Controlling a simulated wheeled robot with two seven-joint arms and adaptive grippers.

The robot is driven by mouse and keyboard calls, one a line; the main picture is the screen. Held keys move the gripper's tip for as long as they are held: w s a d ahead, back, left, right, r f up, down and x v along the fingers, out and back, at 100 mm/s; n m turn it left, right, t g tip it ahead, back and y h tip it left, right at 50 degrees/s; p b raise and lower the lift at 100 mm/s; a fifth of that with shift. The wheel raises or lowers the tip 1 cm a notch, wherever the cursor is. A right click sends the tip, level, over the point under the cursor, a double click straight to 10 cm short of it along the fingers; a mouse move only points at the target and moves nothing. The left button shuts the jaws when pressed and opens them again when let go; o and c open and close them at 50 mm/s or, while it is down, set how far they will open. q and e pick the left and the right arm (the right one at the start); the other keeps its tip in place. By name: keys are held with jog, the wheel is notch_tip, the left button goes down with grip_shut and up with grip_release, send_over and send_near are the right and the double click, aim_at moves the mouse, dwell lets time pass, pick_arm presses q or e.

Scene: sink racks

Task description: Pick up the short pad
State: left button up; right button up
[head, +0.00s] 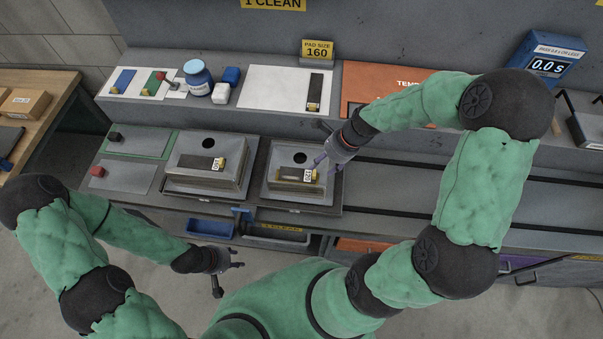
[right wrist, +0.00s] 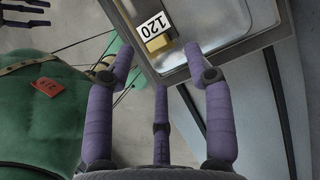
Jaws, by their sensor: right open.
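My left gripper (head: 232,266) is open and empty, low in front of the bench.
A sign reading PAD SIZE 160 (head: 317,50) stands on the shelf behind. A blue timer (head: 545,62) reads 0.0 s at the right. The rails (head: 410,185) right of the boxes are clear.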

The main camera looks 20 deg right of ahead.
aim_at(315, 173)
jog(key=shift+w+a+f, duration=0.2)
jog(key=shift+f, duration=0.3)
jog(key=x, duration=0.2)
jog(key=b+x, duration=0.1)
jog(key=x, duration=0.1)
jog(key=shift+s+a+f, duration=0.15)
jog(key=shift+a+f, duration=0.1)
jog(key=shift+f, duration=0.1)
grip_shut()
